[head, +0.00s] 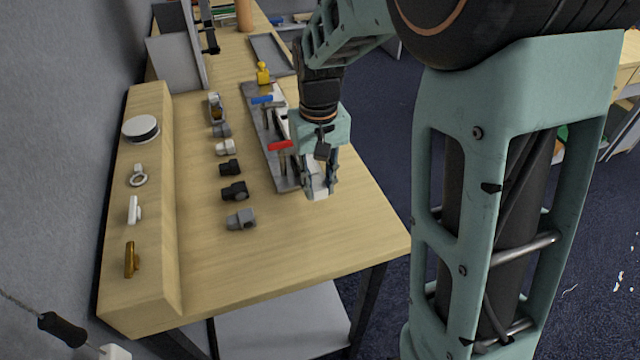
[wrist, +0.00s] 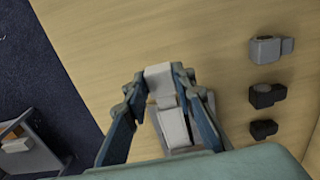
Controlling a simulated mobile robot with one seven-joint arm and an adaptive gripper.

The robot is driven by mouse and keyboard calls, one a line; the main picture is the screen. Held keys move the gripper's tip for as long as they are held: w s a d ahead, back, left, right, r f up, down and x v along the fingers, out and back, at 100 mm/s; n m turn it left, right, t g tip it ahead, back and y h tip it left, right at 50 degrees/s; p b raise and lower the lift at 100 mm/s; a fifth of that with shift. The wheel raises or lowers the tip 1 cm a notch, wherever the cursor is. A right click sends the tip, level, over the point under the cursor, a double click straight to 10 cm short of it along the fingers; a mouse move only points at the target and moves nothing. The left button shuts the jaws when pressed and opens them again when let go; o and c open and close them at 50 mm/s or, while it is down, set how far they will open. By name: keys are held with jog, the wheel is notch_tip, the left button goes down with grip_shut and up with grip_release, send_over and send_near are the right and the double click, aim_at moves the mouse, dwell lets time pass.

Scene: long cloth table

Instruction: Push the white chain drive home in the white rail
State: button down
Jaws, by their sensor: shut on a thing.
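My gripper (head: 320,184) is near the front right part of the table, at the near end of the grey base plate (head: 262,128). It is shut on a white block, which I take to be the white chain drive (wrist: 158,74); its white end also shows below the fingers in the head view (head: 318,195). In the wrist view a white strip, probably the white rail (wrist: 173,128), lies just below the block. I cannot tell whether the two touch. In the head view the rail (head: 279,93) is mostly hidden behind my gripper and arm.
A red-handled clamp (head: 281,146) and a blue-handled clamp (head: 262,99) stand on the plate. Several fittings line up to its left, including a grey one (head: 240,219) and a black one (head: 235,191). A wooden ledge (head: 150,285) runs along the wall. The table's front is clear.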

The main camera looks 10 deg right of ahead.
aim_at(316, 180)
jog(key=shift+w, duration=0.2)
jog(key=shift+w+a, duration=0.15)
jog(key=shift+w, duration=0.2)
jog(key=shift+w+a, duration=0.1)
jog(key=shift+w, duration=0.3)
jog(key=c, duration=1.5)
grip_release()
jog(key=shift+c, duration=0.2)
notch_tip(316, 180, up, 12)
